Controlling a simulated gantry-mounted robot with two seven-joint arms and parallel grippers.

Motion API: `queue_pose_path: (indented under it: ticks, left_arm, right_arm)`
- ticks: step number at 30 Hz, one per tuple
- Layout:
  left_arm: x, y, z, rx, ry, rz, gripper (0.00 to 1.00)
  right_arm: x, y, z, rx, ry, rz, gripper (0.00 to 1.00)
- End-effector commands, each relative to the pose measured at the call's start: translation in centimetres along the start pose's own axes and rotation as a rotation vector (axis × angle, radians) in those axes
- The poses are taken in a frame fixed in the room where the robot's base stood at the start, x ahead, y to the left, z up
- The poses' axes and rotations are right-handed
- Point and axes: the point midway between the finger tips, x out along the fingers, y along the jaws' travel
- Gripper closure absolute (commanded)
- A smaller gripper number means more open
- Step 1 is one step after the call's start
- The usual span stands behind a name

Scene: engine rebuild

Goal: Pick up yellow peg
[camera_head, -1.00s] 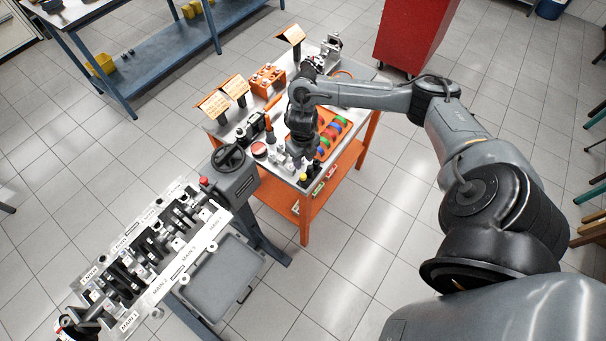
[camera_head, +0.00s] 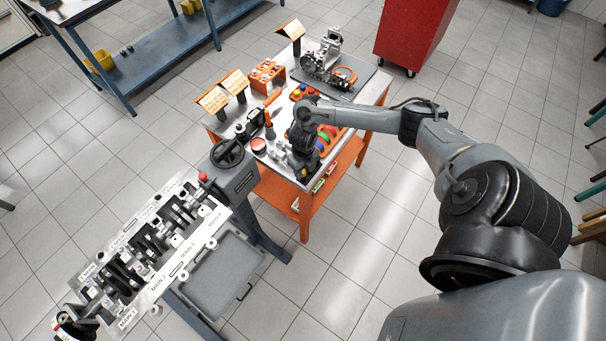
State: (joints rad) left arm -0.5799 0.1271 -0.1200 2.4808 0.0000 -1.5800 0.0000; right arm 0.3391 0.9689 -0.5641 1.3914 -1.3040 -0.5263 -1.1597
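My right gripper (camera_head: 303,174) points down over the front corner of the orange cart's top (camera_head: 269,172), low among small grey parts. My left gripper is not in view.
An orange tray (camera_head: 344,126) with coloured rings lies partly behind my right arm. An engine block (camera_head: 150,250) stands at the lower left.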

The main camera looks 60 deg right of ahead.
Motion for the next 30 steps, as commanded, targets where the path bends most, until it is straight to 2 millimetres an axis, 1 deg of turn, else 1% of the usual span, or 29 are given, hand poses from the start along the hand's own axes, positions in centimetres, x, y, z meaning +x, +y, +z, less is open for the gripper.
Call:
queue_pose_path:
  ticks: [6,8,12,14,25,30]
  left_arm:
    - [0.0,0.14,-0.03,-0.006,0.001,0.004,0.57]
    - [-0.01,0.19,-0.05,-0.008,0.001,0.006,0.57]
    - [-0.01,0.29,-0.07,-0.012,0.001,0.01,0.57]
    - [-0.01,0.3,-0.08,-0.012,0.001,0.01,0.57]
    - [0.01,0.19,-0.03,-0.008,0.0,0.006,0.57]
    - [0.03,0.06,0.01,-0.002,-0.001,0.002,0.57]
  right_arm:
    - [0.09,0.0,-0.01,-0.001,0.0,0.0,0.63]
    - [0.09,0.0,-0.01,-0.001,0.0,0.0,0.7]
    - [0.07,0.01,0.0,-0.001,0.0,0.0,0.92]
    - [0.06,0.0,0.0,-0.001,0.0,0.0,1.0]
    - [-0.07,0.01,0.03,-0.001,-0.001,0.0,1.0]
    - [-0.8,0.02,0.07,-0.003,-0.001,0.0,1.0]
